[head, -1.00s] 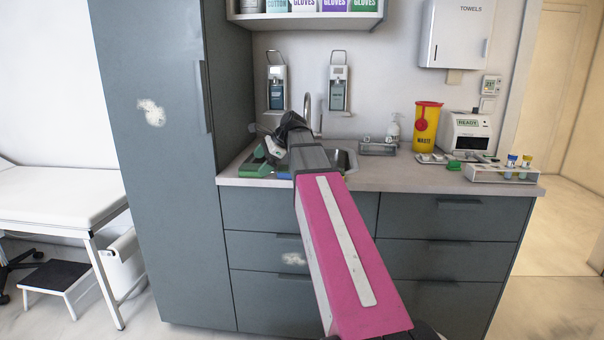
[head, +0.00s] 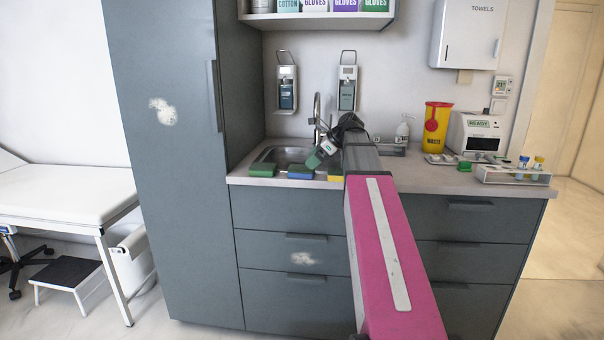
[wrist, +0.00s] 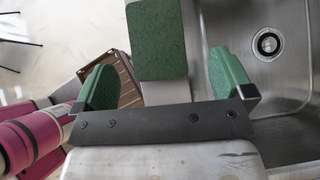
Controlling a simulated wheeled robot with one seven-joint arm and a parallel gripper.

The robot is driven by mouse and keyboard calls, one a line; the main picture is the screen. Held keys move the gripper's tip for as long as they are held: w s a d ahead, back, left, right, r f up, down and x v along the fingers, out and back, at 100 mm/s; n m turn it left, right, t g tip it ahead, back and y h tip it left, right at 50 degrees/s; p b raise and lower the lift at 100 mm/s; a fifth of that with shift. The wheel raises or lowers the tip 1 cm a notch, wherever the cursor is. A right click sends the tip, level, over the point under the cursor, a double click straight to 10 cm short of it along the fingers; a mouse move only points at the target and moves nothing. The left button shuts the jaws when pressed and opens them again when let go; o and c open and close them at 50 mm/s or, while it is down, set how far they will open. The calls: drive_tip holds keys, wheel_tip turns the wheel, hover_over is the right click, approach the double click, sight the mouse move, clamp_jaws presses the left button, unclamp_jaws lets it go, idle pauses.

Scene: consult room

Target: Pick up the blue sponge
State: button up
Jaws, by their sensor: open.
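The blue sponge (head: 301,172) lies on the counter's front edge before the sink, in the head view. A green sponge (head: 262,170) lies to its left and a yellow one (head: 335,173) to its right, partly behind my arm. My gripper (head: 316,157) is over the counter close to the blue sponge, slightly right of it and above. In the wrist view my gripper (wrist: 160,62) is open, its green fingers apart and empty.
The steel sink (head: 283,156) with its tap (head: 317,112) is just behind the sponges. A yellow waste bin (head: 436,124), a white device (head: 474,134) and a tube rack (head: 513,175) stand to the right. A tall grey cabinet (head: 165,200) borders the counter's left end.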

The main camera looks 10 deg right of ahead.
sight(302, 168)
drive_tip(key=shift+s+x, duration=0.2)
drive_tip(key=shift+x, duration=2.5)
drive_tip(key=shift+a+r, duration=0.1)
drive_tip(key=shift+a, duration=0.05)
drive_tip(key=c, duration=1)
